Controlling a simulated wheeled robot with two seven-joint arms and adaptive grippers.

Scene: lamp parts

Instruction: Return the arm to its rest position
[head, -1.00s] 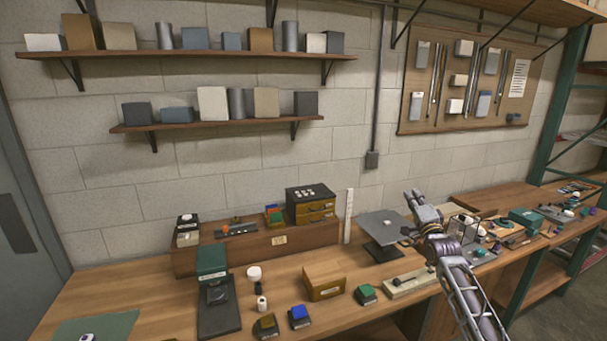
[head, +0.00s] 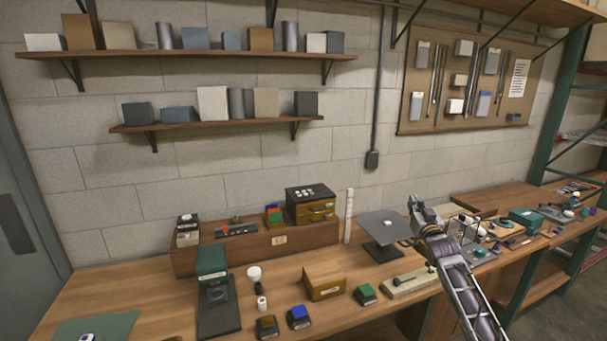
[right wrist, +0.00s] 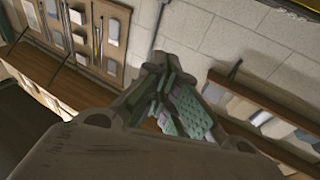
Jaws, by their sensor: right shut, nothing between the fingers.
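My right arm comes in from the lower right in the head view. Its gripper (head: 414,206) is raised in front of the wall, over the bench beside the dark square plate on a stand (head: 384,225). In the right wrist view the gripper (right wrist: 160,62) has its fingers together with nothing between them, and wall and shelves lie beyond it. My left gripper does not show. Lamp parts lie on the wooden bench (head: 150,287), well below and to the left of the right gripper.
A drawer box (head: 311,205) stands on a wooden riser at the back. Wall shelves (head: 190,53) and a pegboard (head: 468,80) are behind. Bench front centre holds small blocks (head: 299,317).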

